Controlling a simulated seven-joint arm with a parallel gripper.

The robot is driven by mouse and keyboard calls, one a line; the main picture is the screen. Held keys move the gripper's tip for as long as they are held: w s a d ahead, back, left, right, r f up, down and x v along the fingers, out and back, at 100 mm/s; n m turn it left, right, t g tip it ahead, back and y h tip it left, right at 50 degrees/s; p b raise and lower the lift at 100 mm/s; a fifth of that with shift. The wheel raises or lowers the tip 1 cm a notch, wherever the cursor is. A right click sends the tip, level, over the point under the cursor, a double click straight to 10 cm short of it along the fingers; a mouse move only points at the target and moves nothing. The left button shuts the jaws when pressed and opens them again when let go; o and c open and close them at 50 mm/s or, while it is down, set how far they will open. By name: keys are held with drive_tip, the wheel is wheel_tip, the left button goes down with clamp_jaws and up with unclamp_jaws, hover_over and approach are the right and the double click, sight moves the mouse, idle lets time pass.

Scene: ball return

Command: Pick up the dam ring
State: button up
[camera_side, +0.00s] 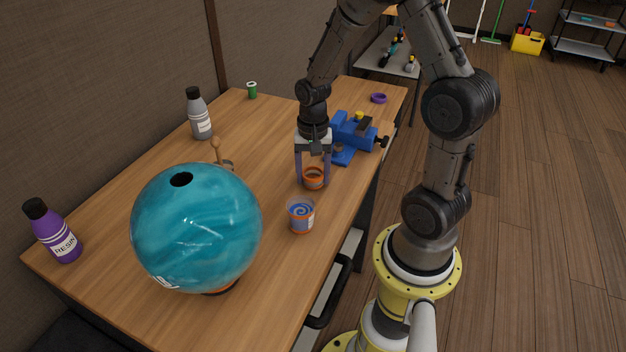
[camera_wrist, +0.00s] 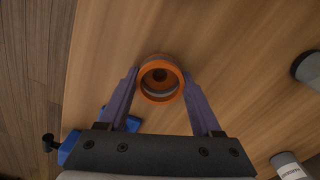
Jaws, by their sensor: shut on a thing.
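The dam ring appears to be the orange ring (camera_side: 314,185), with a dark, hollow middle. It also shows in the wrist view (camera_wrist: 160,99), upper centre, opening toward the camera. My gripper (camera_side: 312,182) points down at it, with one purple finger on each side. In the wrist view the fingertips (camera_wrist: 160,76) press on opposite sides of the ring. The gripper is shut on it. The ring is at or just above the wooden table; I cannot tell whether it touches.
A clear cup with blue swirled contents (camera_side: 301,216) stands close in front. A large teal ball (camera_side: 196,228) sits on the left. A blue vise (camera_side: 352,132) is just behind. Resin (camera_side: 58,236) and grey (camera_side: 199,116) bottles stand left; a purple ring (camera_side: 378,98) lies far back.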

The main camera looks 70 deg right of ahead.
drive_tip(key=c, duration=0.4)
drive_tip(key=shift+c, duration=0.2)
